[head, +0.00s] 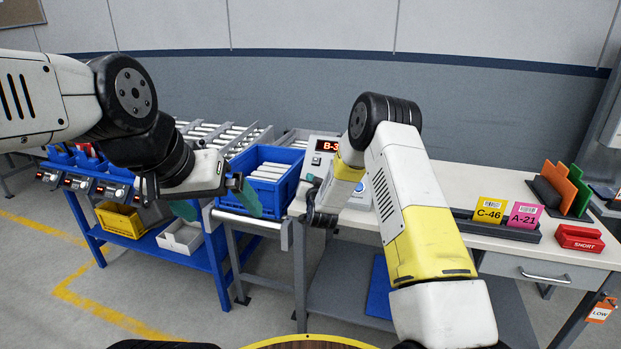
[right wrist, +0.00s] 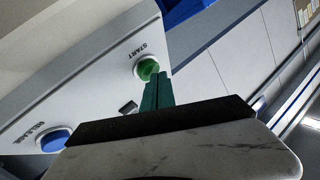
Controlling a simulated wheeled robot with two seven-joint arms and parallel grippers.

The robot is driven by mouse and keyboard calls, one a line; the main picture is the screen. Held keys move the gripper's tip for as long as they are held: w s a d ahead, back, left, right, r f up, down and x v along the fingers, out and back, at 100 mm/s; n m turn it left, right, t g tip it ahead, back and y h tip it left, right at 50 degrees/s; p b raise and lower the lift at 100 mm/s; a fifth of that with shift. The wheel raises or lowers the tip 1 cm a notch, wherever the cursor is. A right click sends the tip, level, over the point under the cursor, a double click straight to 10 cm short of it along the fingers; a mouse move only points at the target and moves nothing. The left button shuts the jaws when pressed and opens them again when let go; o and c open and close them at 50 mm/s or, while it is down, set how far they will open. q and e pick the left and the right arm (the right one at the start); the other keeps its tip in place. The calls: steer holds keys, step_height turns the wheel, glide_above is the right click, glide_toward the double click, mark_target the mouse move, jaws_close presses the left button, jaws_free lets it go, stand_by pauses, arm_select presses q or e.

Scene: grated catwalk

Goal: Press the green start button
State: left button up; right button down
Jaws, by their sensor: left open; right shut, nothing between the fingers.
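The green start button (right wrist: 148,68) sits in a pale ring under the word START on a light grey control box, seen in the right wrist view. The control box (head: 326,160) with a red display stands on the workbench in the head view, partly hidden by my right arm. My right gripper (right wrist: 157,88) is shut and empty, its green fingertips at the button's lower edge; I cannot tell whether they touch it. In the head view the right gripper (head: 318,212) is at the box's front. My left gripper (head: 215,202) is open and empty, in front of a blue crate.
A blue release button (right wrist: 55,141) is on the same box. The blue crate (head: 262,180) stands left of the box by a roller conveyor (head: 225,136). Card holders with a yellow C-46 card (head: 490,210) and a pink A-21 card (head: 524,215) stand on the bench at right.

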steer(key=shift+w+d+f, duration=0.15)
steer(key=shift+w+f, duration=0.25)
steer(key=shift+f, duration=0.1)
stand_by(0.6)
stand_by(0.3)
steer(key=shift+s+a+r, duration=0.3)
steer(key=shift+s+r, duration=0.55)
steer(key=shift+r, duration=0.05)
steer(key=shift+s+a+r, duration=0.3)
steer(key=shift+s+r, duration=0.55)
steer(key=shift+r, duration=0.05)
steer(key=shift+s+a+r, duration=0.25)
steer(key=shift+s+r, duration=0.55)
steer(key=shift+r, duration=0.05)
steer(key=shift+r, duration=0.1)
